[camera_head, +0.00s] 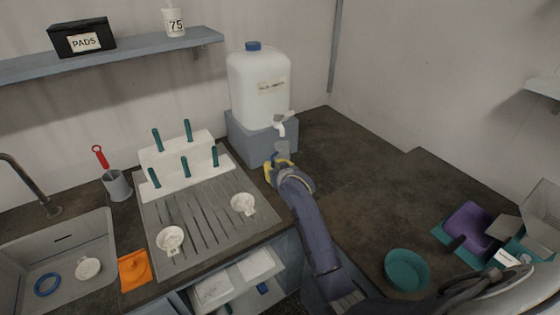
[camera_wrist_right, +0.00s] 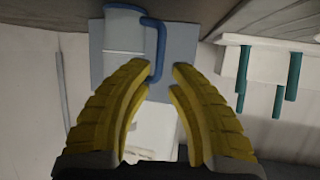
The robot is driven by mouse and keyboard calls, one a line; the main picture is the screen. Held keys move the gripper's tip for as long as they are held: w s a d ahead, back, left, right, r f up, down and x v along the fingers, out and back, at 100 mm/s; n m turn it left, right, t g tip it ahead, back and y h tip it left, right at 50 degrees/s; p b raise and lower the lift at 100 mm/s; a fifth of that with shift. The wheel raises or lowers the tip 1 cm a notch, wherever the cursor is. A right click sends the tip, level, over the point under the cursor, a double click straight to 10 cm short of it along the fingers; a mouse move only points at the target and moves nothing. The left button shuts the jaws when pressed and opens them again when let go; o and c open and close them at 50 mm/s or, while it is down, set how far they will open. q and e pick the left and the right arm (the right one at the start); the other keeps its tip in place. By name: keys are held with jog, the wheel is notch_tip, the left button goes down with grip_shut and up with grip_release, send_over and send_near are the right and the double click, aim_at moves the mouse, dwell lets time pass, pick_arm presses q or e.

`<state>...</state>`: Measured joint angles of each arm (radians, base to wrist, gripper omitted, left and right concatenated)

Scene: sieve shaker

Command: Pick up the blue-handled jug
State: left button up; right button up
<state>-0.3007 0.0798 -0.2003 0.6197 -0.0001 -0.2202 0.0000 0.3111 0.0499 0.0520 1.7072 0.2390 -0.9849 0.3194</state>
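The blue-handled jug (camera_wrist_right: 124,38) shows upside down in the right wrist view, a pale clear vessel with a blue rim and a blue handle (camera_wrist_right: 155,60). In the head view the jug (camera_head: 282,149) is small and partly hidden behind my right gripper, under the tap of the white water container. My right gripper (camera_head: 279,162), with yellow fingers, is at the jug. In the wrist view its fingers (camera_wrist_right: 160,68) are apart, with the handle in the gap between them; contact cannot be told. My left gripper is not in view.
The white container (camera_head: 260,88) stands on a grey block (camera_head: 245,142) behind the jug. A teal bowl (camera_head: 406,269) is at right. The back-right counter is clear.

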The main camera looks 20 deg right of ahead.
jog(key=shift+x, duration=2.65)
jog(key=shift+c, duration=0.4)
grip_shut()
